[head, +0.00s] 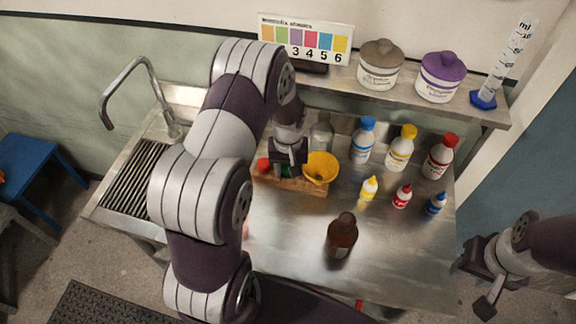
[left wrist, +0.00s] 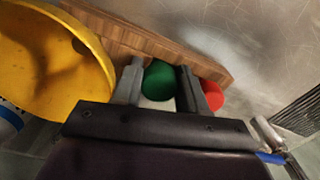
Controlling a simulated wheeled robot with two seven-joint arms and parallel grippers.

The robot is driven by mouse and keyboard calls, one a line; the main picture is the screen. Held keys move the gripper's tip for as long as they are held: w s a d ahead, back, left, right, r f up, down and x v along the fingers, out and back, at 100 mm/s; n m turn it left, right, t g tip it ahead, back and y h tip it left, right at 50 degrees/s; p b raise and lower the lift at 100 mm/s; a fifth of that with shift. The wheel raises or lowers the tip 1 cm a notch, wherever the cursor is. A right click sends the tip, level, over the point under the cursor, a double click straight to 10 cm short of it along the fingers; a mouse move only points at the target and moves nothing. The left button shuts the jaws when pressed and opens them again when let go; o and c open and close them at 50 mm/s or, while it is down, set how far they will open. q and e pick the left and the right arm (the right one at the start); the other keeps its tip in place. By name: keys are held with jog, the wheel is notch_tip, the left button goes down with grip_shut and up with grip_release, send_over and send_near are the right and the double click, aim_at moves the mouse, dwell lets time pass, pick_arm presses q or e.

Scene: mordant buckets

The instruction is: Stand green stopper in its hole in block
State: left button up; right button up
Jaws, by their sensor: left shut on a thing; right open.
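The green stopper (left wrist: 160,80) is between the fingers of my left gripper (left wrist: 160,88) in the left wrist view; a pale part shows just below its green top. In the head view my left gripper (head: 289,168) is low over the wooden block (head: 308,187), and the stopper is mostly hidden by it. The block (left wrist: 150,42) runs behind the fingers in the wrist view. I cannot tell whether the stopper's lower end is in a hole. My right gripper (head: 477,281) is open and empty at the lower right, off the table.
A red stopper (head: 263,165) is close beside the left fingers. A yellow funnel (head: 321,167) is on their other side, at the block's right end. A clear bottle (head: 321,133) stands behind. A brown bottle (head: 342,235) stands in front; several coloured bottles stand right.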

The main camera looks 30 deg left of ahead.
pick_arm(q)
jog(key=shift+s, duration=0.1)
jog(key=o, duration=1.1)
notch_tip(320, 180, up, 13)
jog(key=b, duration=0.2)
jog(key=shift+f, duration=0.15)
jog(key=s+d+m+t, duration=0.1)
jog(key=s+d+m, duration=0.4)
jog(key=s, duration=0.8)
jog(key=d, duration=0.3)
jog(key=shift+f+m, duration=0.4)
